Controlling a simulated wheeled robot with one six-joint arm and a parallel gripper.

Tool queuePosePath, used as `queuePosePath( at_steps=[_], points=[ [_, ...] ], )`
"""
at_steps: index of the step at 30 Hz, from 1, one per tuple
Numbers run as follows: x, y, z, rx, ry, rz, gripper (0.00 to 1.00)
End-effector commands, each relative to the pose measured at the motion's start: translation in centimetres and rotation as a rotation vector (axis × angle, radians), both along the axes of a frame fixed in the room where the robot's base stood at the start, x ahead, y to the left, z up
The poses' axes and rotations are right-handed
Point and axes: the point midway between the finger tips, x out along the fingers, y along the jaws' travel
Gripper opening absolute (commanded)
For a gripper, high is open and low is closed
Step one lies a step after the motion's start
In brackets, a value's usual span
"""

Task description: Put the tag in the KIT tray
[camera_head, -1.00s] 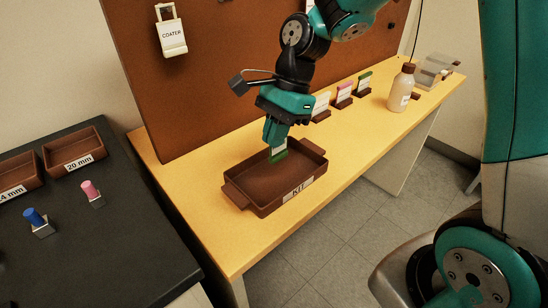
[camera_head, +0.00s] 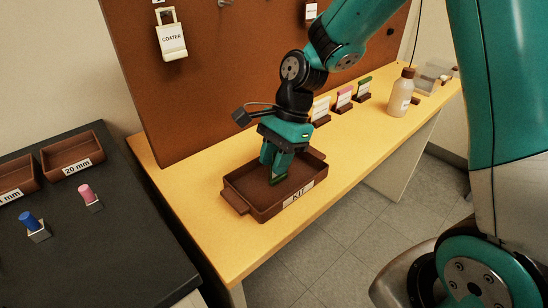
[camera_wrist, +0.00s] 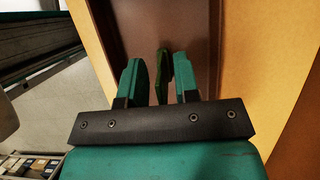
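The green-edged tag (camera_head: 278,180) is inside the brown KIT tray (camera_head: 238,198), low between my fingers. My gripper (camera_head: 274,168) points down into the tray with its fingers spread. In the wrist view the tag (camera_wrist: 163,72) shows as a thin dark green edge between the two fingers (camera_wrist: 160,78). A gap shows on the left finger's side, and the tag is close to the right finger. Most of the tag's face is hidden by the fingers.
Several tags in stands, one pink (camera_head: 344,98) and one green (camera_head: 364,88), are farther back on the yellow bench (camera_head: 215,245). A bottle (camera_head: 401,95) stands beyond them. A COATER lock tag (camera_head: 171,40) hangs on the brown board.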

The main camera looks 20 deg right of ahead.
Motion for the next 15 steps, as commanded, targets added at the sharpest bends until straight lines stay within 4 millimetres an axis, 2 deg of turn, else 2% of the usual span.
queuePosePath(
  at_steps=[8,11,15],
  points=[
    [0.1,-0.1,0.7,0.001,-0.003,-0.001,0.29],
    [0.3,-0.7,2.1,0.001,-0.005,-0.004,0.29],
    [0.7,-1.8,5.1,0.001,-0.006,-0.004,0.29]
  ],
)
